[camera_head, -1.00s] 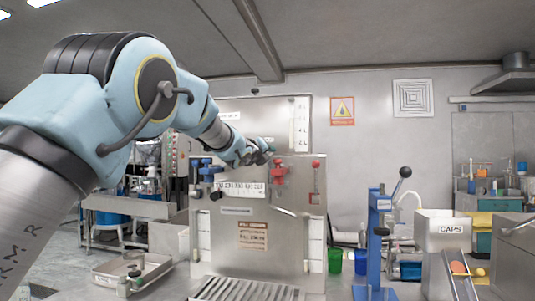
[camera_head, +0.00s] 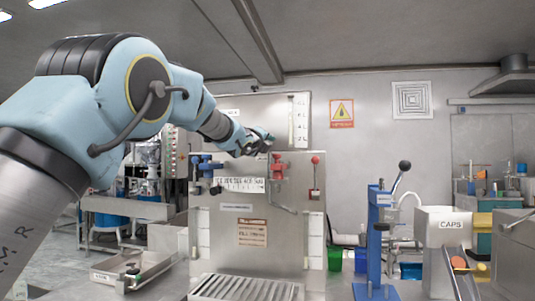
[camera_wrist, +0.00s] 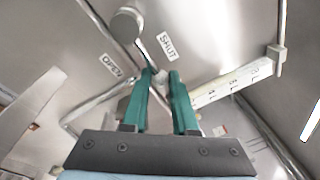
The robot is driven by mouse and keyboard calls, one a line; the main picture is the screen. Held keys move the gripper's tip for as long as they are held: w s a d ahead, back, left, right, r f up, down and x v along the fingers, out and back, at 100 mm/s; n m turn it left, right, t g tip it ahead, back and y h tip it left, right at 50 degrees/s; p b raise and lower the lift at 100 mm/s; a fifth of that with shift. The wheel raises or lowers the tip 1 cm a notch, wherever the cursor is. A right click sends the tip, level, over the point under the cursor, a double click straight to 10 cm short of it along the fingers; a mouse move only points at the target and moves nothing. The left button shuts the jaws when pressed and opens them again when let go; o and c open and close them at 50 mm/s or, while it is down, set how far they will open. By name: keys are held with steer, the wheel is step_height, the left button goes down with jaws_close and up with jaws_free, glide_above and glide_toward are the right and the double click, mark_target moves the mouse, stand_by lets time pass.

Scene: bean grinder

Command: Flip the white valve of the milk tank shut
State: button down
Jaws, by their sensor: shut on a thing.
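In the head view, my gripper (camera_head: 262,144) is at the milk tank (camera_head: 268,108), just above the front machine; the valve cannot be made out there.
A scale gauge (camera_wrist: 225,88) and pipes lie near the fingers. A blue press (camera_head: 375,240) stands to the right.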

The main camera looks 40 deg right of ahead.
steer(key=shift+r, duration=0.35)
steer(key=c, duration=0.7)
jaws_free()
steer(key=shift+f, duration=0.15)
steer(key=shift+a, duration=0.1)
steer(key=b+v, duration=0.5)
steer(key=v, duration=0.5)
steer(key=shift+s+a+f, duration=0.1)
steer(key=shift+a, duration=0.25)
